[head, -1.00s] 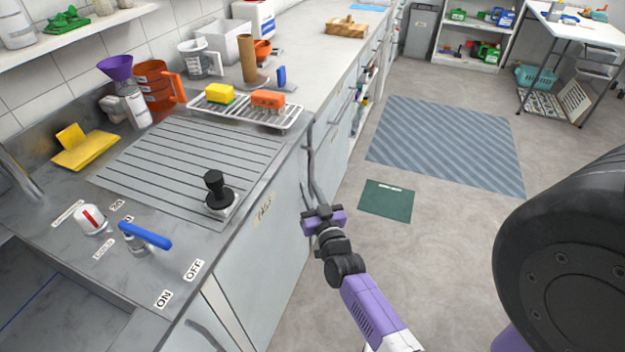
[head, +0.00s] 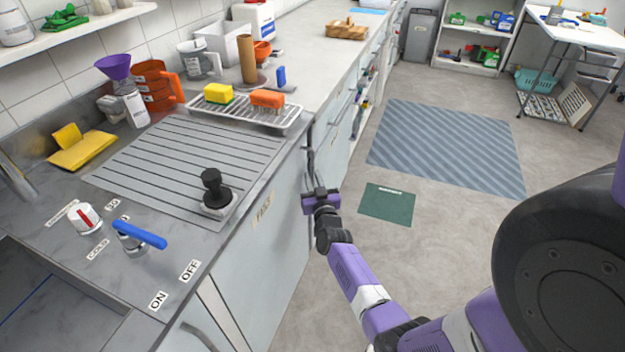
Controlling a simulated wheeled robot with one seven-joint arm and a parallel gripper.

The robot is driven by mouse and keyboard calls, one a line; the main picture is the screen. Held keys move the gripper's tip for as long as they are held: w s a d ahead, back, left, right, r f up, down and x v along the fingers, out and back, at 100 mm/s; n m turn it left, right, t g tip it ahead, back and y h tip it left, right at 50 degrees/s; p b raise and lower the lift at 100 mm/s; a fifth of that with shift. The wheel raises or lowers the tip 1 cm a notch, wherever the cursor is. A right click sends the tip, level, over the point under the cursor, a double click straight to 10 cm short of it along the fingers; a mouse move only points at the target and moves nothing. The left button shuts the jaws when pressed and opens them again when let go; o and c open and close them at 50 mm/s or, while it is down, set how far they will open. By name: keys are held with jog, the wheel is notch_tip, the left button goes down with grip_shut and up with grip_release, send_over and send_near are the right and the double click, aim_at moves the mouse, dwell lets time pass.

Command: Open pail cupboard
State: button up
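The pail cupboard door (head: 250,245) is the grey front under the sink counter, with a small label (head: 263,209) near its top that seems to read "PAILS". It looks closed, flush with the counter front. A dark upright bar handle (head: 309,160) shows at the door's far right edge. My gripper (head: 314,190) is at the lower part of this handle, with its fingers pointing up and away towards it. The fingertips are small and dark against the handle, so I cannot tell whether they touch it or close around it.
A green mat (head: 387,204) and a striped blue mat (head: 450,150) lie on the floor. The floor right of the cupboard is clear.

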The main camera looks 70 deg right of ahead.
jog(key=shift+w+d, duration=0.1)
jog(key=shift+d, duration=0.05)
jog(key=shift+c, duration=0.5)
grip_shut()
dwell(0.9)
